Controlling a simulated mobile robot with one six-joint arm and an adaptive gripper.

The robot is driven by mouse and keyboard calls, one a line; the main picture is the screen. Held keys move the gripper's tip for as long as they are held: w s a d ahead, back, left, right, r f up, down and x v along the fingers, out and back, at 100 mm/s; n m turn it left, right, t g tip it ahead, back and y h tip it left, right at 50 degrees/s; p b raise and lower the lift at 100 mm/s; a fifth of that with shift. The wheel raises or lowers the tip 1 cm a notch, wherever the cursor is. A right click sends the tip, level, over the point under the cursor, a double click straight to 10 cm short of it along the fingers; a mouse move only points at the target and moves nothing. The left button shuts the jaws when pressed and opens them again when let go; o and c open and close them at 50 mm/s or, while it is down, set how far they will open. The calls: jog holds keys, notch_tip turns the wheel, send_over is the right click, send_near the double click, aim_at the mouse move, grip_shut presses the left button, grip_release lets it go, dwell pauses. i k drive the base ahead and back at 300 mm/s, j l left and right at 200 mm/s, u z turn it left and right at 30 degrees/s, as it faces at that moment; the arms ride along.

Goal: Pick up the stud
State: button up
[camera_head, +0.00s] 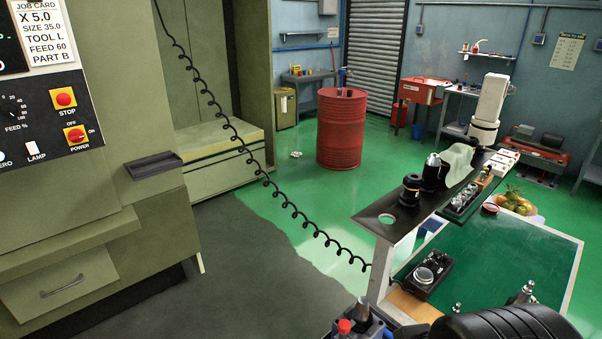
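I cannot pick out the stud with certainty. A small shiny metal piece (456,308) stands near the front of the cart's green top (490,262). A second, larger metal piece (525,291) stands to its right, partly hidden by a dark ribbed shape at the bottom edge. Either could be the stud; both are too small to tell. My gripper's fingers do not show in this view.
A black tray (424,274) with round metal parts lies at the cart's left. A raised dark shelf (385,212) carries black tool holders (411,188) and a pale cloth (458,163). A red drum (341,128) stands behind on open green floor. A machine fills the left.

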aim_at(457, 310)
jog(key=z, duration=1.15)
jog(key=l, duration=0.4)
jog(key=i+l+u, duration=0.1)
jog(key=l, duration=0.2)
jog(key=i+l+u, duration=0.1)
jog(key=i+l, duration=0.3)
jog(key=l, duration=0.3)
jog(key=i+l+u, duration=0.15)
jog(key=l, duration=0.2)
